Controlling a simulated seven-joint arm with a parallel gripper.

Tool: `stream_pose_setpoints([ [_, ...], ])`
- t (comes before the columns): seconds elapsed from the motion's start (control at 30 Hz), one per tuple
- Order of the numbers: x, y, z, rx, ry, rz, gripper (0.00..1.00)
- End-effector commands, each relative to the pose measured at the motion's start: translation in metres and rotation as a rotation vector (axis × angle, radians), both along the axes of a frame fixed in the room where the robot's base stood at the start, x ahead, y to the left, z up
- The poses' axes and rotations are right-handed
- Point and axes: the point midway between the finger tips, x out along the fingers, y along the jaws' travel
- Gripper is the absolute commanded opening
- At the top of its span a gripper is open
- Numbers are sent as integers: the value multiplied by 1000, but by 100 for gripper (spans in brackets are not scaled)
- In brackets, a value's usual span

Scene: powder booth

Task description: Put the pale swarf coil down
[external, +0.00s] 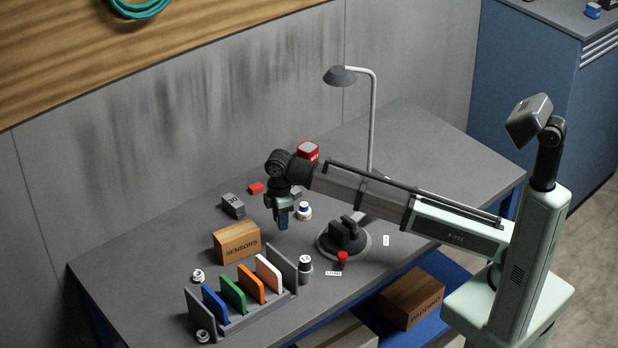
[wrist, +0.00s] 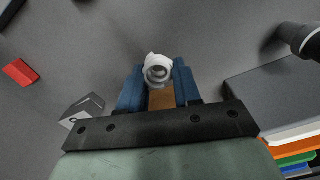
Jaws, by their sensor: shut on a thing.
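My gripper (external: 282,218) is above the grey bench, behind and right of the SENSORS box, with its blue fingers pointing down. In the wrist view, the fingers (wrist: 158,80) are closed on a pale swarf coil (wrist: 157,66), a small white ring at the fingertips. In the external view I cannot make out the held coil, as the fingers hide it.
The SENSORS box (external: 238,243) stands near the gripper, with a rack (external: 238,320) of coloured plates in front. A grey 30 block (external: 233,206), a red block (external: 256,188), a white-and-blue jar (external: 304,211) and a black round-based fixture (external: 343,240) are around.

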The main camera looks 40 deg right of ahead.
Motion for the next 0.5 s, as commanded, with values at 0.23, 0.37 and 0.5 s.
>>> stream_pose_setpoints([
  [0.23,1,1,32,0,0,0,5],
  [0.37,-4,7,42,0,-1,11,5],
  [0.5,-9,32,57,1,0,43,5],
])
